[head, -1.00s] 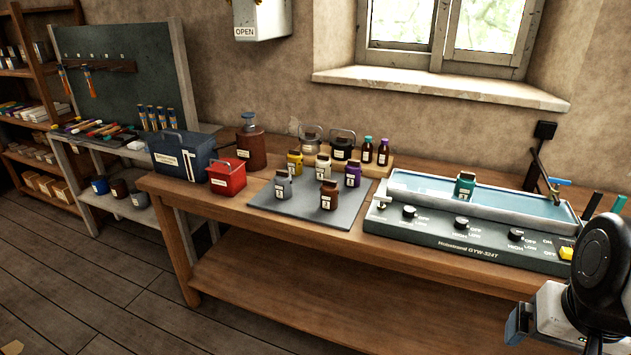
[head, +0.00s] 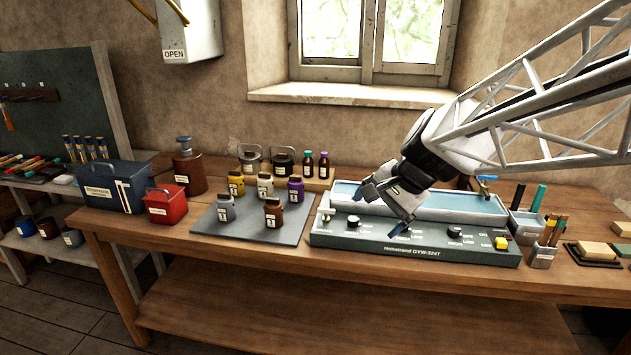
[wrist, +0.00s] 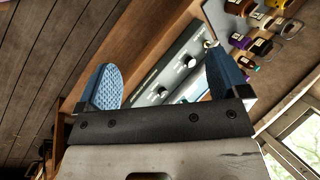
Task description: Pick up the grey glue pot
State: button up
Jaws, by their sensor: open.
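The grey glue pot (head: 226,207) stands upright on the front left of a grey mat (head: 246,231), with a pale label on its front. My gripper (head: 383,208) is open and empty above the long control box, well to the right of the grey pot and apart from it. In the wrist view my two blue fingers (wrist: 165,80) are spread wide with nothing held between them. Several pots show small at the upper right of that view, and I cannot tell which of them is the grey one.
On the mat, a brown pot (head: 273,213), yellow pot (head: 236,184), white pot (head: 265,186) and purple pot (head: 296,190) stand near the grey one. A red box (head: 166,206) is left of the mat. The control box (head: 330,232) adjoins its right side.

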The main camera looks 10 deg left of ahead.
jog(key=w+a+f+m+y, duration=0.2)
jog(key=w+a+m+y, duration=0.1)
jog(key=w+a, duration=0.9)
jog(key=m+y, duration=0.4)
jog(key=m, duration=0.7)
send_near(230, 199)
jog(key=s+x, duration=0.1)
jog(key=x, duration=0.3)
jog(key=shift+w+a+f, duration=0.3)
jog(key=shift+w+f, duration=0.05)
jog(key=shift+w, duration=0.3)
jog(key=shift+x, duration=1.2)
jog(key=shift+a, duration=0.1)
jog(key=shift+a, duration=0.1)
